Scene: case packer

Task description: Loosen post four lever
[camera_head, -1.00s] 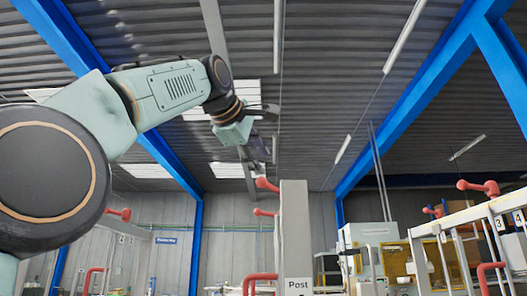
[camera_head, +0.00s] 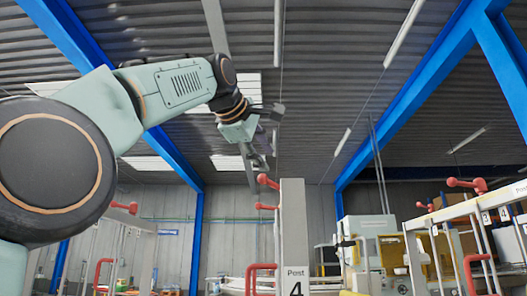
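Post four is the pale upright post (camera_head: 293,225) at the centre, with a label reading "Post 4" near the bottom of the view. An upper red lever (camera_head: 268,182) sticks out to its left near the top. A second red lever (camera_head: 266,207) sits just below it. My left gripper (camera_head: 261,166) points downward just above the upper lever, its dark fingers apart. I cannot tell if a finger touches the lever. No object shows between the fingers. My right gripper is not in view.
A red handle (camera_head: 262,272) is low on the post's left side. A rail with more red levers (camera_head: 466,184) stands at the right, and another railed frame (camera_head: 125,220) at the left. Machinery (camera_head: 370,240) stands behind. The air above the post is clear.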

